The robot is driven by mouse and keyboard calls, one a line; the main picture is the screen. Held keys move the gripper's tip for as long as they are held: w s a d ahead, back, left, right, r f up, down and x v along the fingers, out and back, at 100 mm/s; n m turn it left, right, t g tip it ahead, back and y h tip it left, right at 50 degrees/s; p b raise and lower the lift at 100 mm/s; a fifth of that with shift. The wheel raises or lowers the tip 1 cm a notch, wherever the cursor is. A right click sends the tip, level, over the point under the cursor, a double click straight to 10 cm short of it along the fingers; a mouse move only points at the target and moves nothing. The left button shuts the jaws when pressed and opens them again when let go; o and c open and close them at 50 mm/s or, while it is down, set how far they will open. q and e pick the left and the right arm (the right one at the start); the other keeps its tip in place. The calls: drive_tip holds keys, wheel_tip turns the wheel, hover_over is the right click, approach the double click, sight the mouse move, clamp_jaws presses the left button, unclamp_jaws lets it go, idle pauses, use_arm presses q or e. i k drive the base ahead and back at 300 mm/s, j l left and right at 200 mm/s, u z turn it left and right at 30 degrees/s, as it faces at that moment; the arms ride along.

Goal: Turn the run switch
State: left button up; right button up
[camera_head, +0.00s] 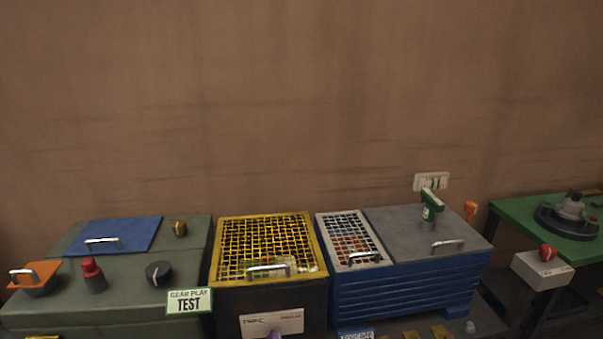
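No switch in the head view carries a readable "run" label, so I cannot tell for certain which one is the run switch. A round black knob (158,273) sits on top of the grey-green bench (125,300) at the left. A sign reading "GEAR PLAY TEST" (188,301) hangs on that bench's front edge, just right of the knob. A red knob on a dark base (92,272) stands left of the black knob. A small brass-coloured part (179,228) sits behind it. Neither of my grippers is in view.
A blue lidded panel (107,237) and an orange handled piece (36,277) lie on the bench. A yellow-mesh crate (222,260) and a blue ribbed box (405,295) stand to its right. A green table (515,210) with a red button box (535,272) is far right.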

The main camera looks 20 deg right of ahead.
sight(548, 251)
drive_tip(key=z, duration=2.2)
